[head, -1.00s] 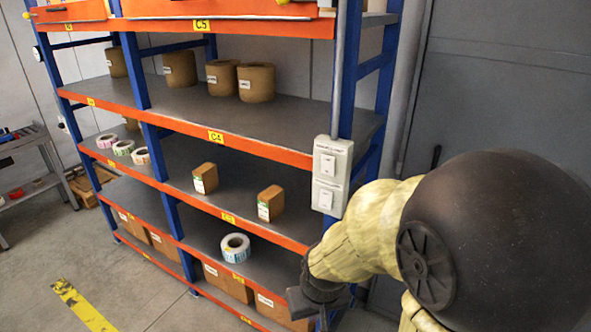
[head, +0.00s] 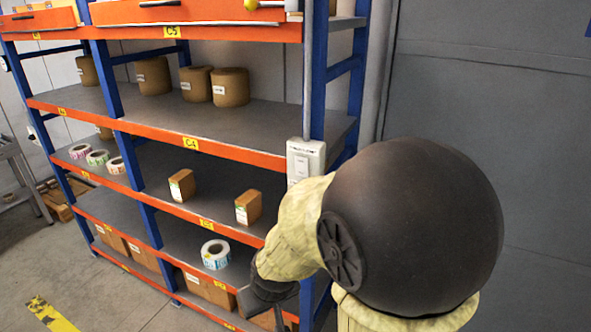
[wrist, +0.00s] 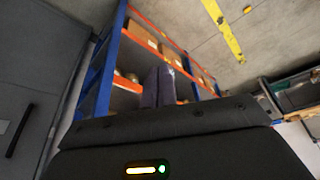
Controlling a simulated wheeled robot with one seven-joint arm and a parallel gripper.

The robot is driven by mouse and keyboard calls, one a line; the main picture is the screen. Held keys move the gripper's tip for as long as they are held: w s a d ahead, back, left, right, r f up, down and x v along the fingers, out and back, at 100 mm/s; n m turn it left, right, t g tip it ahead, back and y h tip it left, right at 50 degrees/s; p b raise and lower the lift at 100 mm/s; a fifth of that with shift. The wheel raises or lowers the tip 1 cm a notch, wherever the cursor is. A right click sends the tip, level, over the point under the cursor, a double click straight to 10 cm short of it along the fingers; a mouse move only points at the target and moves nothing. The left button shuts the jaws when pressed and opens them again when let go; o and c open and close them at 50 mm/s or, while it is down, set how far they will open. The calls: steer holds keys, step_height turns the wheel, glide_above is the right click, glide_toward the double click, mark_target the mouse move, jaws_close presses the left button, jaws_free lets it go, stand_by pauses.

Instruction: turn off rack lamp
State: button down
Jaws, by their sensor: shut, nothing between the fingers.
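A white switch box (head: 304,160) is mounted on the blue right front post of the rack (head: 318,70). Its upper rocker switch shows in the head view. Its lower part is hidden behind my arm. A conduit runs up the post from the box. My gripper (head: 262,298) is low in the head view, below the switch box and apart from its visible part, in front of the lower shelves. In the wrist view its fingers (wrist: 158,88) are together, with nothing seen between them. No lamp can be made out.
The rack's shelves hold brown rolls (head: 230,87), small cartons (head: 248,207) and a white label roll (head: 215,254). A grey door or wall panel (head: 480,120) stands to the right. Floor with a yellow stripe (head: 50,315) is clear at the lower left.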

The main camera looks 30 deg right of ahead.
mark_target(301, 161)
steer(key=w+d+r+n+t+h+b, duration=0.1)
steer(key=w+r+n+t+h, duration=0.2)
steer(key=w, duration=0.5)
steer(key=w+d+r+n+t+h+b, duration=0.1)
steer(key=w+r+n+t, duration=0.1)
steer(key=w+r+t, duration=0.45)
steer(key=d+r+n+g+h, duration=0.1)
steer(key=d+r+h, duration=0.4)
steer(key=h, duration=0.6)
steer(key=shift+w+d+n+g+b, duration=0.15)
steer(key=shift+d+n+g+b, duration=0.15)
steer(key=shift+d+g+b, duration=0.15)
steer(key=shift+r, duration=0.1)
steer(key=p+x, duration=0.2)
steer(key=x, duration=0.4)
steer(key=p+x, duration=0.2)
steer(key=x, duration=0.5)
steer(key=shift+d+r, duration=0.1)
steer(key=shift+r, duration=0.1)
steer(key=shift+w+d, duration=0.25)
steer(key=shift+d, duration=0.05)
steer(key=shift+p, duration=0.4)
